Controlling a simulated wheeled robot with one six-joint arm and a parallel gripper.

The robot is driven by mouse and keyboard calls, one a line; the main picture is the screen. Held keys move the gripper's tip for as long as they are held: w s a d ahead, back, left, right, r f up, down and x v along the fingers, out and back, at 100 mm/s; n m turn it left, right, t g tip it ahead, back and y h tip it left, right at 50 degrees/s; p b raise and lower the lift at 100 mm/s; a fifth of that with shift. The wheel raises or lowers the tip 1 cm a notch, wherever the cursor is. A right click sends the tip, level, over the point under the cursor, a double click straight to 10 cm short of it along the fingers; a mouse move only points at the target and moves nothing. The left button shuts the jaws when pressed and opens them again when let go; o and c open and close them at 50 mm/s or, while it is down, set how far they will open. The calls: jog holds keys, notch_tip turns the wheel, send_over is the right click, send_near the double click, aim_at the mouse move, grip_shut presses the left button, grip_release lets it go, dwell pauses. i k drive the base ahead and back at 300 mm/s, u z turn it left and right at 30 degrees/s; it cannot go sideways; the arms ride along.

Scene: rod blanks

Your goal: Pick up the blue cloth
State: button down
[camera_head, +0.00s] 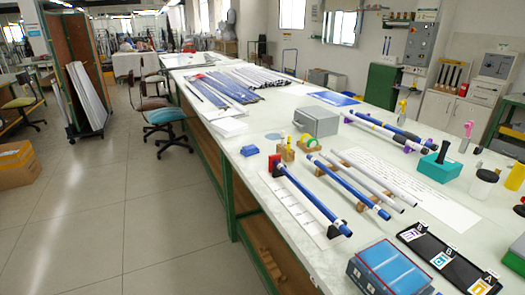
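A flat blue sheet (334,98) lies on the long workbench (225,128), toward its far right edge. It could be the blue cloth, but its material is too small to make out. A small blue piece (250,150) lies near the bench's left edge, and a pale blue-grey flat round patch (273,136) lies beyond it. I cannot tell whether either is cloth. My gripper is not in view.
Blue and grey rods (320,200) rest on wooden supports mid-bench. A grey box (316,121), a teal block with a black handle (440,167), a black lettered tray (450,258) and a blue box (388,268) stand around them.

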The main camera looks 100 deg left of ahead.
aim_at(247, 151)
jog(key=u, duration=3.9)
jog(key=i, duration=0.95)
jog(key=u, duration=0.6)
jog(key=i, duration=0.85)
jog(key=z, duration=0.85)
jog(key=i, duration=0.95)
jog(key=z, duration=0.8)
